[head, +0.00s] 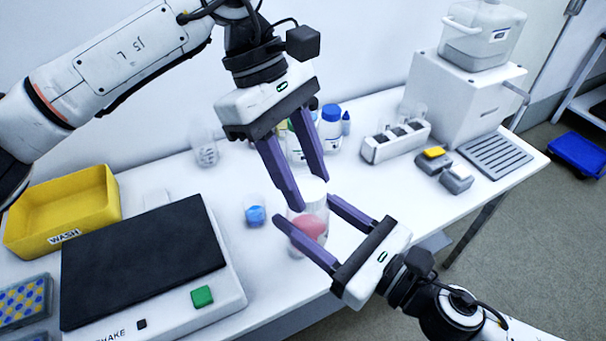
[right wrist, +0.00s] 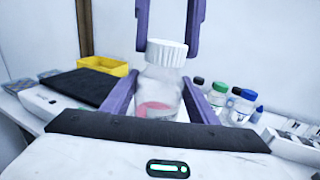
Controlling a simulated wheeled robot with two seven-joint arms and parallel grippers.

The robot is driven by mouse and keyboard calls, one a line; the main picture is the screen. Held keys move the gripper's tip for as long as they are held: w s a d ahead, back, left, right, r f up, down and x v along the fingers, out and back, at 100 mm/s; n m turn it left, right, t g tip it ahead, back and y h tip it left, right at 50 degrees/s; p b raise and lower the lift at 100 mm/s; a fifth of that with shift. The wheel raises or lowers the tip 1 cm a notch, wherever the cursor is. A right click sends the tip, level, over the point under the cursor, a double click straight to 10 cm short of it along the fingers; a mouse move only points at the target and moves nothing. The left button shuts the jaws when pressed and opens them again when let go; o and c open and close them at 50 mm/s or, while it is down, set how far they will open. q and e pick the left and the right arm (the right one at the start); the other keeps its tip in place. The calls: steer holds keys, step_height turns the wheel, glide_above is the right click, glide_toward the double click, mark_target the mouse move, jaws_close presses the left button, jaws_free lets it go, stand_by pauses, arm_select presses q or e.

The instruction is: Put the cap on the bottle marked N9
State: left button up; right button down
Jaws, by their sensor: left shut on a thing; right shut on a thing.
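A clear bottle (head: 309,226) with pink contents stands near the front of the white bench. It also shows in the right wrist view (right wrist: 158,92). I cannot read an N9 mark on it. My right gripper (head: 306,211) is shut around the bottle's sides, one finger on each side. A white ribbed cap (right wrist: 167,53) is at the bottle's mouth and looks slightly tilted. I cannot tell whether it is threaded on. My left gripper (head: 309,193) points down from above and is shut on the cap; its fingers flank the cap in the right wrist view (right wrist: 170,40).
A small cup with blue contents (head: 255,215) stands left of the bottle. A shaker (head: 220,311) and yellow WASH bin (head: 110,196) are further left. Capped bottles (head: 330,128) stand behind the left gripper. A white rack (head: 372,152) is at the back right.

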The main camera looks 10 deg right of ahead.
arm_select(q)
steer(key=m, duration=0.2)
steer(key=m+g+y, duration=0.1)
steer(key=m, duration=0.1)
steer(key=m+y, duration=0.1)
steer(key=m, duration=0.1)
steer(key=shift+w+d, duration=0.1)
steer(key=shift+d, duration=0.15)
steer(key=m+y, duration=0.1)
steer(key=m, duration=0.1)
steer(key=m+y, duration=0.1)
steer(key=m, duration=0.1)
steer(key=shift+d+g, duration=0.1)
steer(key=shift+g, duration=0.2)
steer(key=m, duration=0.2)
steer(key=m+y, duration=0.1)
steer(key=m, duration=0.1)
steer(key=shift+d+y, duration=0.1)
steer(key=shift+y, duration=0.2)
steer(key=m+t+y, duration=0.1)
steer(key=m, duration=0.3)
steer(key=shift+d, duration=0.1)
steer(key=m+t+y, duration=0.1)
steer(key=m, duration=0.2)
steer(key=shift+m, duration=0.3)
steer(key=o, duration=1)
